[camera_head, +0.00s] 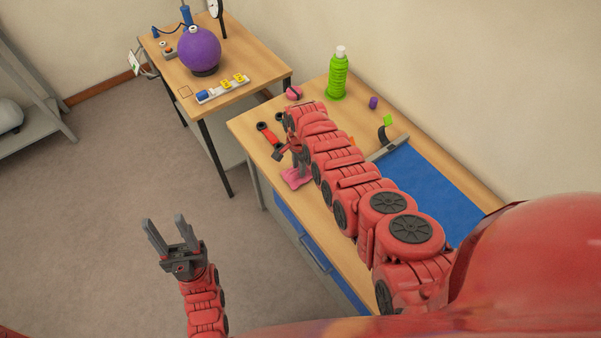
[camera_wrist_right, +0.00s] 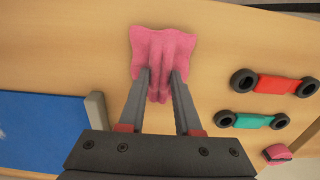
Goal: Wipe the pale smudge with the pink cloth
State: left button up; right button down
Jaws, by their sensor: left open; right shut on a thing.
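The pink cloth (camera_head: 295,180) lies bunched on the wooden table near its left edge. In the right wrist view the cloth (camera_wrist_right: 150,45) is pinched up in the middle and its edges spread on the wood. My right gripper (camera_wrist_right: 161,75) is shut on the cloth. A blue mat (camera_head: 435,185) lies on the table, right of my right arm; it also shows in the wrist view (camera_wrist_right: 45,130). A pale patch (camera_wrist_right: 3,132), probably the smudge, shows on the mat at the left picture edge, mostly cut off. My left gripper (camera_head: 165,227) is open and empty over the floor.
A red part with black ends (camera_wrist_right: 275,84) and a teal one (camera_wrist_right: 255,121) lie near the cloth. A grey bar (camera_wrist_right: 97,120) edges the mat. A green bottle (camera_head: 337,78) and small purple piece (camera_head: 373,102) stand at the back. Another table (camera_head: 240,100) holds a purple ball (camera_head: 199,50).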

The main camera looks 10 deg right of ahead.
jog(key=shift+r+p, duration=1.95)
jog(key=shift+r, duration=1.05)
